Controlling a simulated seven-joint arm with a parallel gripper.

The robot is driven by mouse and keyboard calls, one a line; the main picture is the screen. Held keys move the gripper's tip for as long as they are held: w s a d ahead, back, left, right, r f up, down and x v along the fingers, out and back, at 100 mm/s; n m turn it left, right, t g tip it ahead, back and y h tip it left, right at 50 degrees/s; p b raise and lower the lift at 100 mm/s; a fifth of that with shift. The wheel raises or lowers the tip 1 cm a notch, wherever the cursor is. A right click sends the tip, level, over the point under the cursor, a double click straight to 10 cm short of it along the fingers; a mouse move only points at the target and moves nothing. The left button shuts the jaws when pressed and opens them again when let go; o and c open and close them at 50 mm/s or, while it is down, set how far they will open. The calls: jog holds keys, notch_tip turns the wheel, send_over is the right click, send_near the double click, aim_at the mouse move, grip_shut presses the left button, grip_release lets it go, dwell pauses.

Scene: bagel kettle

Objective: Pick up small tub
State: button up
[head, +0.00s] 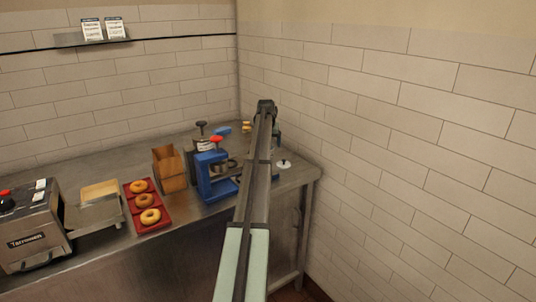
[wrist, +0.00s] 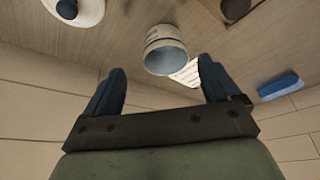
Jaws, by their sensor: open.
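In the wrist view a small pale tub (wrist: 166,36) with a grey round end and printing on its side shows between and just past my two fingertips. My gripper (wrist: 161,66) is open, with a dark finger on each side and nothing held. I cannot tell how deep the tub lies between the fingers. In the head view my gripper (head: 275,136) is at the far right end of the counter, and my arm covers much of that area. I cannot make out the tub there.
A white round lid with a dark knob (head: 284,164) lies right of my arm, near the counter edge. A blue press (head: 205,175) stands close on the left. Farther left are a wooden box (head: 170,170) and a red tray (head: 165,222) with bagels. A tiled wall is close on the right.

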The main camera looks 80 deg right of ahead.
jog(key=shift+w+x, duration=0.2)
jog(key=shift+x, duration=1.1)
jog(key=shift+w+x, duration=0.15)
jog(key=shift+x, duration=1.2)
jog(key=shift+d+r, duration=0.1)
jog(key=shift+d, duration=0.05)
jog(key=c, duration=1.1)
